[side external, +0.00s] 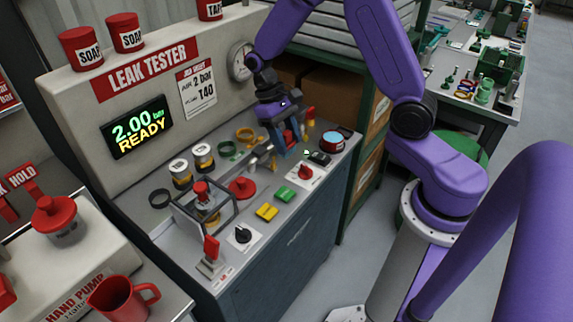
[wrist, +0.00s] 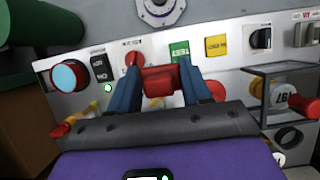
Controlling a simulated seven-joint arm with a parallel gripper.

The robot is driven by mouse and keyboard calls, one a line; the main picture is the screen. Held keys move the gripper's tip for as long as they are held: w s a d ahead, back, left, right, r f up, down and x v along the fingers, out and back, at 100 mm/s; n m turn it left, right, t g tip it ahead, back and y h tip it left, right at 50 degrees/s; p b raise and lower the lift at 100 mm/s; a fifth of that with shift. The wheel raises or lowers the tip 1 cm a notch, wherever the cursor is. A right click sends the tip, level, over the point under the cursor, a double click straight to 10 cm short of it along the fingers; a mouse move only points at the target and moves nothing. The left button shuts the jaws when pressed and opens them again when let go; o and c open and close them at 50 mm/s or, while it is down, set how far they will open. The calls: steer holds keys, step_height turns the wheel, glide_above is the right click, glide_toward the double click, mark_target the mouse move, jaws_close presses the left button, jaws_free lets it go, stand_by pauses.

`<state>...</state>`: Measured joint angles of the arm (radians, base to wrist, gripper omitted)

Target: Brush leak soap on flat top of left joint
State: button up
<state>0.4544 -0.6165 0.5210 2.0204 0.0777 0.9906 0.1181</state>
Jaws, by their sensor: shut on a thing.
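My gripper (side external: 286,146) is above the back right part of the leak tester's bench top. Its blue fingers are shut on a red block-like thing (wrist: 158,82), seen between the fingertips in the wrist view (wrist: 159,70). I cannot tell whether this is the brush's handle; no bristles show. A grey metal pipe piece (side external: 261,157) lies just left of the fingers in the side view and may be part of a joint. I cannot make out the left joint's flat top or any soap on it.
A clear guarded box (side external: 206,212) stands at the front left of the bench. Yellow (side external: 266,212) and green (side external: 285,194) buttons, a red knob (side external: 306,172) and a blue-topped round button (side external: 332,141) line the front. Two red SOAP pots (side external: 81,48) stand on the tester's top.

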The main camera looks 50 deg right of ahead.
steer(key=shift+w+a, duration=0.1)
steer(key=shift+w, duration=0.1)
steer(key=w+d+r, duration=0.1)
steer(key=w+d, duration=0.4)
steer(key=w, duration=0.7)
steer(key=shift+s+f, duration=0.15)
steer(key=shift+f, duration=1.45)
steer(key=shift+s+f, duration=0.1)
steer(key=shift+f, duration=2.1)
steer(key=shift+a, duration=0.9)
steer(key=shift+c, duration=0.4)
steer(key=shift+a, duration=1.25)
steer(key=shift+d, duration=2.1)
steer(key=shift+r, duration=4.05)
